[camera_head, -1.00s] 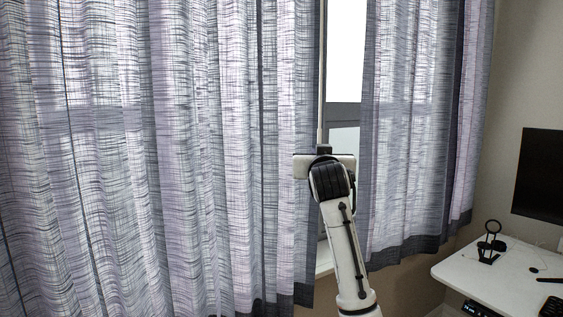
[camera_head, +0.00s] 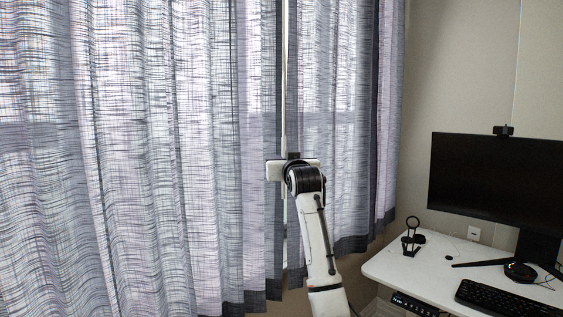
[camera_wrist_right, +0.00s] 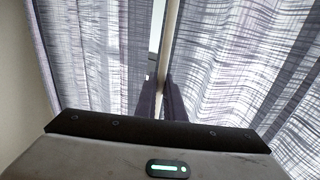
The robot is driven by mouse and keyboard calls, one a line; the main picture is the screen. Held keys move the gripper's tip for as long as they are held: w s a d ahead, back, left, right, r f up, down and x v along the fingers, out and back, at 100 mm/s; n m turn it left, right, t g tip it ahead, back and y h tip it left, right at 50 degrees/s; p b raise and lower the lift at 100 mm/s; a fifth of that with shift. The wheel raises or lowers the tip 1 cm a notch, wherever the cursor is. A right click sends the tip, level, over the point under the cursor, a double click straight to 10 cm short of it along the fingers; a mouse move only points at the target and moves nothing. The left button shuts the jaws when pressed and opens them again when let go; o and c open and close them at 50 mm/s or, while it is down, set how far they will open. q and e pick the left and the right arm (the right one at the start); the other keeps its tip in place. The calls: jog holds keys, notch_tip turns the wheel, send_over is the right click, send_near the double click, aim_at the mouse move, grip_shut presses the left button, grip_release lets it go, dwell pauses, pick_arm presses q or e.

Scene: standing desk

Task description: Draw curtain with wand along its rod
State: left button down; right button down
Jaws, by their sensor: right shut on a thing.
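The left curtain panel (camera_head: 150,150), sheer with a purple-grey weave and dark edging, covers most of the window. The right curtain panel (camera_head: 335,120) hangs beside it, with only a narrow gap between the two. A thin pale wand (camera_head: 284,90) hangs down along the left panel's inner edge. My right gripper (camera_head: 288,165) is shut on the wand near its lower part; its fingertips are mostly hidden behind the wrist in the head view. In the right wrist view, dark fingers (camera_wrist_right: 158,100) reach toward the gap between the panels. My left gripper is not in view.
A white desk (camera_head: 440,275) stands at the right with a monitor (camera_head: 495,185), a keyboard (camera_head: 510,298) and a small dark stand (camera_head: 411,238). Bare wall (camera_head: 465,80) lies right of the curtains.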

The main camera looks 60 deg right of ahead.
jog(key=c, duration=2.1)
grip_release()
jog(key=shift+b+v, duration=1.05)
jog(key=shift+v, duration=4.15)
